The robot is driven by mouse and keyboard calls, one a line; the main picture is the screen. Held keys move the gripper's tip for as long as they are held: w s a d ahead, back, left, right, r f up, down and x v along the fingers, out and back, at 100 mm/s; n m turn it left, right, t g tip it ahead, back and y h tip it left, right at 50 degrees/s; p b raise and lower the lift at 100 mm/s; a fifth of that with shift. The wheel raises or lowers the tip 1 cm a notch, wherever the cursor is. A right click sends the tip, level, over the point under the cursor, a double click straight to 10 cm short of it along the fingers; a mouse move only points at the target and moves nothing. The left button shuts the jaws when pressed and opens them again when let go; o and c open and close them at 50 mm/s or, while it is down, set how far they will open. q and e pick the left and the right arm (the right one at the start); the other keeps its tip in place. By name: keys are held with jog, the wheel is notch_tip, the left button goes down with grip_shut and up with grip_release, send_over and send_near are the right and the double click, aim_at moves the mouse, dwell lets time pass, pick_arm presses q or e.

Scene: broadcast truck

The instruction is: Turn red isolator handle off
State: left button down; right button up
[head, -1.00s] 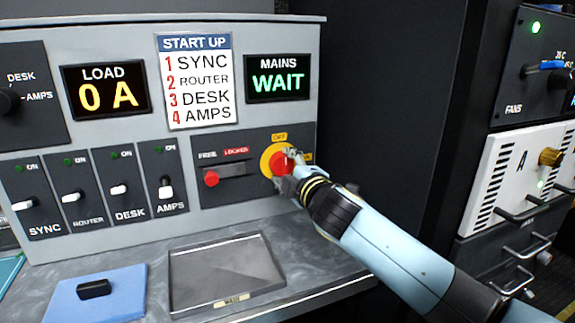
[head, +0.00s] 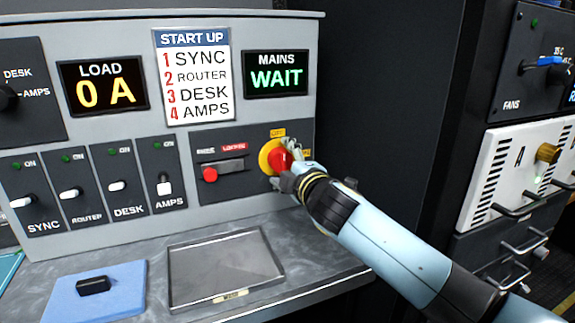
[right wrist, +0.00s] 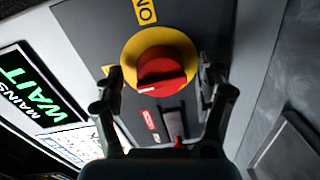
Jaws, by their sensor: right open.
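The red isolator handle (head: 281,159) sits on a round yellow plate (head: 267,156) at the right of the grey console. In the right wrist view the red handle (right wrist: 162,72) shows its raised bar lying nearly left to right, across the line to the ON label (right wrist: 145,10). A second yellow label (right wrist: 107,70) at the left is partly hidden by a finger. My right gripper (right wrist: 160,80) is open, with one finger to each side of the handle and visible gaps between. In the head view my right gripper (head: 292,178) covers the handle's lower right. My left gripper is out of view.
A slider with a red knob (head: 210,174) is left of the handle. The MAINS display (head: 277,74) reads WAIT, and the LOAD display (head: 103,84) reads 0 A. An empty tray (head: 222,268) and a blue pad (head: 60,292) lie on the counter below.

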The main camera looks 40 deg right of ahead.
jog(key=f+v, duration=0.1)
jog(key=v, duration=1.1)
jog(key=shift+r, duration=0.45)
